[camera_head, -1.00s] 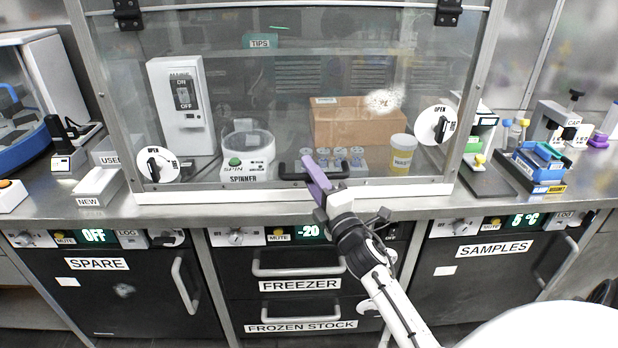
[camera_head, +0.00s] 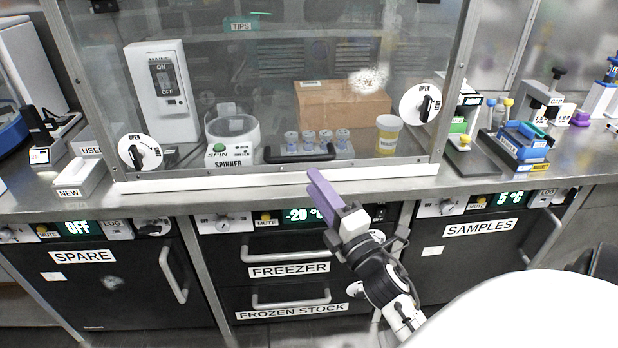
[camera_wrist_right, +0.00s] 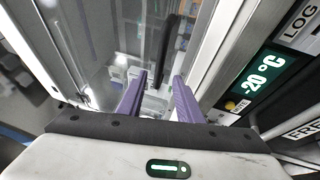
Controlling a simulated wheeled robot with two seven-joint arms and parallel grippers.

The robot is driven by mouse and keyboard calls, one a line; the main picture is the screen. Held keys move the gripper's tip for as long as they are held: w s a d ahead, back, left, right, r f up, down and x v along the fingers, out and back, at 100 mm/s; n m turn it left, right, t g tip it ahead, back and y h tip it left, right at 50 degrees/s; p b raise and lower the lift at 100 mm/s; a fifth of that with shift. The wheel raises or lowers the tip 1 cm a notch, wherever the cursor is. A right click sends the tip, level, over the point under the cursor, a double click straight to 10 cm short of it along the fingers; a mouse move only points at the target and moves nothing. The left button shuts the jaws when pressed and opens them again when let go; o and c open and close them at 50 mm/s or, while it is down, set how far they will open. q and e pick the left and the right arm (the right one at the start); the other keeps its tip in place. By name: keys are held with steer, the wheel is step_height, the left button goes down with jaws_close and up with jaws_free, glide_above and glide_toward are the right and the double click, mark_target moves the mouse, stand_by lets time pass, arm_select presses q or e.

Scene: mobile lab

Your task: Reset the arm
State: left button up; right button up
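My right gripper (camera_head: 322,190) is in front of the glass-fronted cabinet, just below its black sash handle (camera_head: 300,157) and level with the counter's front edge. It appears apart from the handle. In the right wrist view the two purple fingers (camera_wrist_right: 160,92) are spread with nothing between them. The dark handle (camera_wrist_right: 167,42) shows beyond the fingertips. The right arm comes up from the lower right, over the front of the freezer drawers. My left gripper is in neither view now.
The cabinet's glass sash (camera_head: 260,90) is down. Behind it stand a spinner (camera_head: 232,140), a cardboard box (camera_head: 342,108) and a yellow-labelled jar (camera_head: 388,135). Freezer drawer handles (camera_head: 288,250) stick out near the arm. Blue racks (camera_head: 525,140) stand on the right counter.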

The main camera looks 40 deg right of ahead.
steer(key=shift+s, duration=0.15)
stand_by(0.4)
steer(key=s+a+f+m+g+y, duration=0.4)
steer(key=a+f+m, duration=0.5)
steer(key=f, duration=0.7)
steer(key=s+a+f+m+g+y, duration=0.3)
steer(key=s+a+f+m+g, duration=0.2)
steer(key=s+a+f, duration=0.7)
steer(key=s+a+g, duration=0.2)
steer(key=a, duration=0.1)
steer(key=shift+s+f, duration=0.15)
